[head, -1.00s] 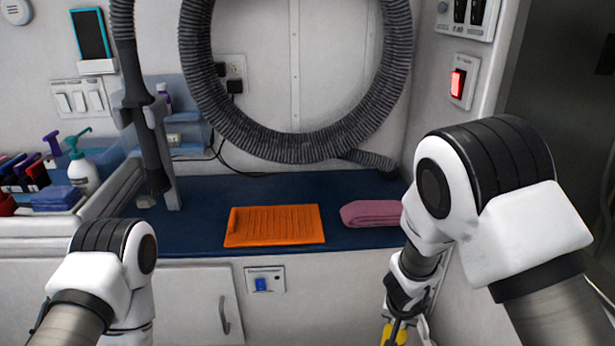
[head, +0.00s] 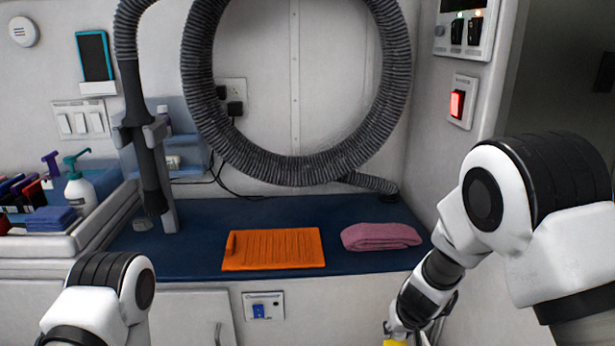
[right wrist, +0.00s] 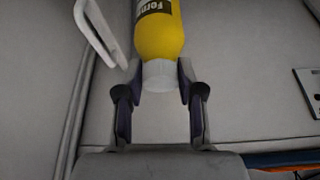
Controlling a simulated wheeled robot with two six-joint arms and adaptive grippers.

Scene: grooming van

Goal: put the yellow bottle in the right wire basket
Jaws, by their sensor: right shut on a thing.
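The yellow bottle (right wrist: 158,35) has a white cap (right wrist: 160,75) and a dark label. In the right wrist view the fingers of my right gripper (right wrist: 160,90) are shut on it at the cap end. In the head view only a bit of the yellow bottle (head: 396,343) shows at the bottom edge, under my right gripper (head: 408,330), in front of the counter. My left arm shows at the lower left, but its gripper is out of the picture. No wire basket is in view.
A blue counter top (head: 200,222) holds an orange mat (head: 273,250) and a folded pink towel (head: 380,236). A grey ribbed hose (head: 290,172) hangs above. A tray with a pump bottle (head: 78,185) stands at the left. A white handle (right wrist: 100,32) is left of the bottle in the wrist view.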

